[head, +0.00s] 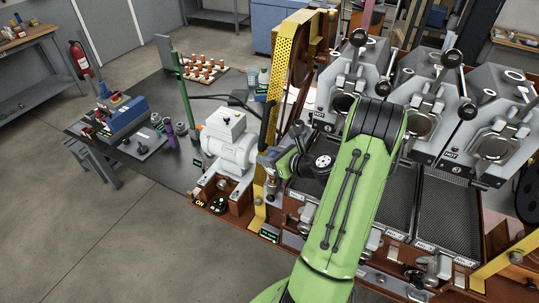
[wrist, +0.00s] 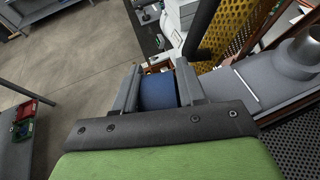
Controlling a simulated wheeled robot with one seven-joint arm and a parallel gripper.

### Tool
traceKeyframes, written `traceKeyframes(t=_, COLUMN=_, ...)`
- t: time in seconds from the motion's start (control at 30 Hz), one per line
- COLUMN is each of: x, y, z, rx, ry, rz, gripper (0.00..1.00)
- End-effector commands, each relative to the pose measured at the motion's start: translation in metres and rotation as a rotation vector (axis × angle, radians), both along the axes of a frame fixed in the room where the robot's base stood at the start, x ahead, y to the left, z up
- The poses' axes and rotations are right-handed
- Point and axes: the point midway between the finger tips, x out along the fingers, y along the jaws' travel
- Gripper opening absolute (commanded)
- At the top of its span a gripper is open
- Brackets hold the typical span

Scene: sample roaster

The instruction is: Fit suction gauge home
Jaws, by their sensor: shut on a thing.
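My gripper (wrist: 157,85) is shut on a blue object (wrist: 158,92), which sits between its two grey fingers in the wrist view. This may be the suction gauge, but I see no dial face, so I cannot tell for sure. In the head view my gripper (head: 270,160) is beside the yellow guard post, just right of the white motor. The held object is mostly hidden there by the gripper, and I cannot tell whether it touches anything. A small metal fitting (head: 272,186) shows just below the gripper.
The yellow perforated belt guard (head: 285,62) rises close to my gripper. The white motor (head: 229,140) stands left of it. Roaster barrels marked HOT (head: 350,85) and mesh trays (head: 447,213) lie to the right. A dark bench (head: 165,95) holds tools. Open floor is front left.

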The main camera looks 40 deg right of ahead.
Motion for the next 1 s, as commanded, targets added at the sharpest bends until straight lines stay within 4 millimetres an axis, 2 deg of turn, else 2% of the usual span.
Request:
traceKeyframes(t=0.97, x=0.0, y=0.0, z=-0.025, rx=0.0, ry=-0.001, rz=0.0, gripper=0.05)
traceKeyframes(t=1.0, x=0.0, y=0.0, z=-0.025, rx=0.0, ry=-0.001, rz=0.0, gripper=0.43)
